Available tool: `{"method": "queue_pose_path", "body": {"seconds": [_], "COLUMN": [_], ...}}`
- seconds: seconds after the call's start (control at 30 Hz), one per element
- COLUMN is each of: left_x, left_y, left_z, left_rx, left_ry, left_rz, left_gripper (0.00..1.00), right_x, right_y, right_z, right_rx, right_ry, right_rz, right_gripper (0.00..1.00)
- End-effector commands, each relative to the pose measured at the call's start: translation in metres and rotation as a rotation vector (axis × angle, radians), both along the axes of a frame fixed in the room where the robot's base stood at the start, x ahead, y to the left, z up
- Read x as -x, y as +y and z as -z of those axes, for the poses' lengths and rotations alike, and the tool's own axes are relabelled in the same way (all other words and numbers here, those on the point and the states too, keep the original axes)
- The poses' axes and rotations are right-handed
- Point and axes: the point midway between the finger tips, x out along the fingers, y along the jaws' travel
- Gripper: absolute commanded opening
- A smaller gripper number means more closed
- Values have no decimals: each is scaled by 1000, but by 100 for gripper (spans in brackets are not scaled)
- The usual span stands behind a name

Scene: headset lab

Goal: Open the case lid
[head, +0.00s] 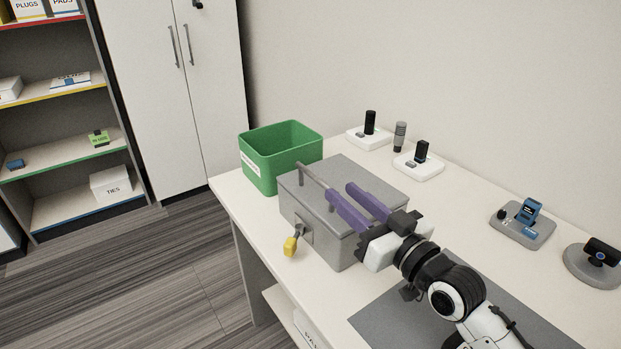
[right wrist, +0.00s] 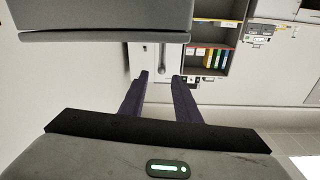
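The grey case (head: 318,238) stands on the white desk with its lid (head: 352,168) down. A grey bar handle (head: 312,177) runs along the lid's left part. A yellow tag or lock (head: 291,245) hangs at a latch (head: 306,233) on the case's left side. My right gripper (head: 341,190) has two purple fingers, spread apart, over the lid with their tips close to the bar. In the right wrist view the fingers (right wrist: 161,76) are apart with nothing seen held between them. A grey block, probably the case (right wrist: 105,18), fills the top left there. My left gripper is out of view.
A green bin (head: 262,165) stands just behind the case. White stands (head: 418,165) with small devices are at the back. A blue device (head: 530,209) on a grey base and a webcam (head: 598,253) are at right. A dark mat (head: 470,290) lies in front.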

Motion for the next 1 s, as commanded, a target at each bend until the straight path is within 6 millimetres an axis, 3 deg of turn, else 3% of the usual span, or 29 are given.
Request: {"method": "queue_pose_path", "body": {"seconds": [0.17, 0.7, 1.0], "left_x": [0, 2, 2], "left_y": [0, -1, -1], "left_z": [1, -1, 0], "left_rx": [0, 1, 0], "left_ry": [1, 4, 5], "left_rz": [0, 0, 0], "left_gripper": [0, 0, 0], "right_x": [2, -67, -77], "right_y": [0, 51, 59], "right_z": [10, 10, 10], "right_rx": [-40, -41, -38], "right_ry": [79, 80, 78], "right_rz": [-30, -32, -32], "right_gripper": [30, 30, 30]}}
